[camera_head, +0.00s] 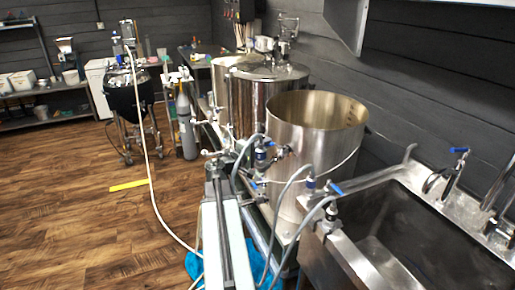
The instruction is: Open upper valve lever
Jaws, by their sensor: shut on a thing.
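The upper valve (262,156) sits on the front of the open steel kettle (318,135), in the middle of the camera_head view. Its small blue lever (268,143) shows at the top of the valve. My gripper (250,152) is at the end of my arm, just left of the kettle. It is shut at the upper valve's lever. The fingers are small here and partly lost among the hoses and fittings, so the exact grip is hard to see. A second blue-handled valve (254,184) sits just below.
More blue-handled valves (333,189) and grey hoses (287,205) stand close on the right, before a steel sink (400,240). A gas cylinder (185,125) and a pale hose (150,160) are left. The wooden floor is mostly clear.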

